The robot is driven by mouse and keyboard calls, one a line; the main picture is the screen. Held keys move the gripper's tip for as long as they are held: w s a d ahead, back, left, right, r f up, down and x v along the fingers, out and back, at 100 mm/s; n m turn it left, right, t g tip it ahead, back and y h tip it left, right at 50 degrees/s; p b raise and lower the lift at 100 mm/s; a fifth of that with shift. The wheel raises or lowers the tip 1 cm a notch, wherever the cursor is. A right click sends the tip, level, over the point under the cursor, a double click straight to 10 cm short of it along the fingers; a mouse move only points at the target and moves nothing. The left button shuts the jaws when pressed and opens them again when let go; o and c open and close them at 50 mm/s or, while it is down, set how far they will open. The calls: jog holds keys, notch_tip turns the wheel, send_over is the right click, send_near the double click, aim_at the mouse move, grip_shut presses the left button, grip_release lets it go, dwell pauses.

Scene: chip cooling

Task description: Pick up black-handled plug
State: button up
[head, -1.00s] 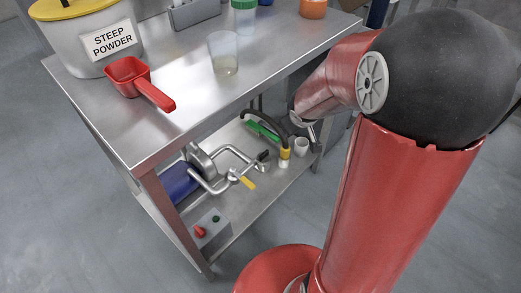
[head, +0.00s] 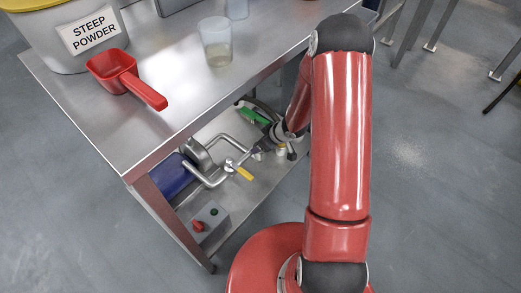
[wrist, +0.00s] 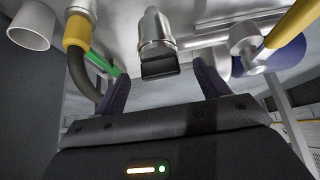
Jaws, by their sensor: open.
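The black-handled plug (wrist: 158,50) is in the upper middle of the wrist view, a silver cylinder with a flat black handle facing my gripper. It appears to sit at the end of the silver pipework on the lower shelf. My gripper (wrist: 161,82) is open, with one dark finger on each side of the black handle and visible gaps to it. I cannot tell how deep the fingers reach around it. In the head view my gripper (head: 268,144) reaches under the tabletop at the pipework, and the plug is hard to make out there.
A black hose with a yellow collar (wrist: 77,32) and a white cup (wrist: 32,26) are left of the gripper. A yellow valve lever (wrist: 292,24) is at right. A control box (head: 207,222) stands on the shelf.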

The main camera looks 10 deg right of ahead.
jog(key=shift+x, duration=1.5)
jog(key=c, duration=1.1)
jog(key=shift+r, duration=0.1)
